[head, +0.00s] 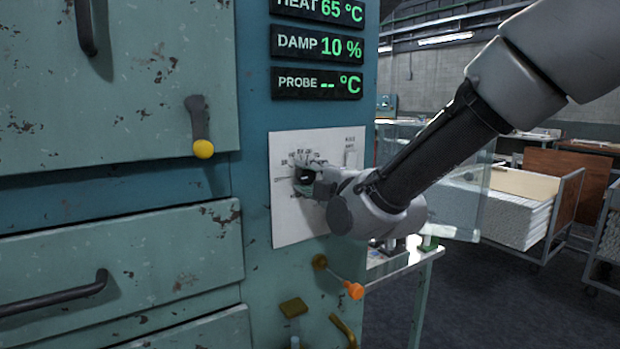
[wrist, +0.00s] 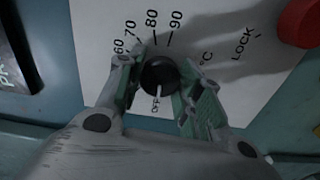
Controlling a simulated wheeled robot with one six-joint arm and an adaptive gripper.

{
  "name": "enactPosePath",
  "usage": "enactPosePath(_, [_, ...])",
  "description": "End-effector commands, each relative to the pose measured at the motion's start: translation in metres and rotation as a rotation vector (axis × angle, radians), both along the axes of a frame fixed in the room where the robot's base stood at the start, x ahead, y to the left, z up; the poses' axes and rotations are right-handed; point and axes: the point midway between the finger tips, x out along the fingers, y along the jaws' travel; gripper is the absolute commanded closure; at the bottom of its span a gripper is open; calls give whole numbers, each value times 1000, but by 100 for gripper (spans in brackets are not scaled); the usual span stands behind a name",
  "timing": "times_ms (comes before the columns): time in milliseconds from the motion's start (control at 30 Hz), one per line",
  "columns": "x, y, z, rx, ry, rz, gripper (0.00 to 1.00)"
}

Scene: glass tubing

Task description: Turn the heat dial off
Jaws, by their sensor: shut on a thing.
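The heat dial (wrist: 158,76) is a round black knob on a white scale plate (wrist: 95,30). In the wrist view its scale shows 60, 70, 80 and 90 °C above it, and OFF below it. I cannot clearly tell where its pointer stands. My gripper (wrist: 160,92) has its green-padded fingers on both sides of the knob, shut on it. In the head view the dial (head: 306,178) is partly covered by my gripper (head: 308,184). The heat display (head: 318,9) reads 65 °C.
The damp display (head: 317,46) reads 10 % and the probe display (head: 316,83) shows dashes. A lever with a yellow knob (head: 203,149) and one with an orange tip (head: 353,290) stick out nearby. A red knob (wrist: 302,22) is at the wrist view's upper right.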

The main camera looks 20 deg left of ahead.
Motion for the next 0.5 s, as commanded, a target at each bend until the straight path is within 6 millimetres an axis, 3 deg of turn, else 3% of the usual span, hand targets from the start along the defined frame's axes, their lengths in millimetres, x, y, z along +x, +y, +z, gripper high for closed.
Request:
enactPosePath(267, [0,-1,-3,-5,3,0,88])
enactPosePath(300, [0,-1,-3,-5,3,0,57])
enactPosePath(400, [0,0,-2,-5,3,-1,42])
enactPosePath(500, [0,0,-2,-4,2,0,42])
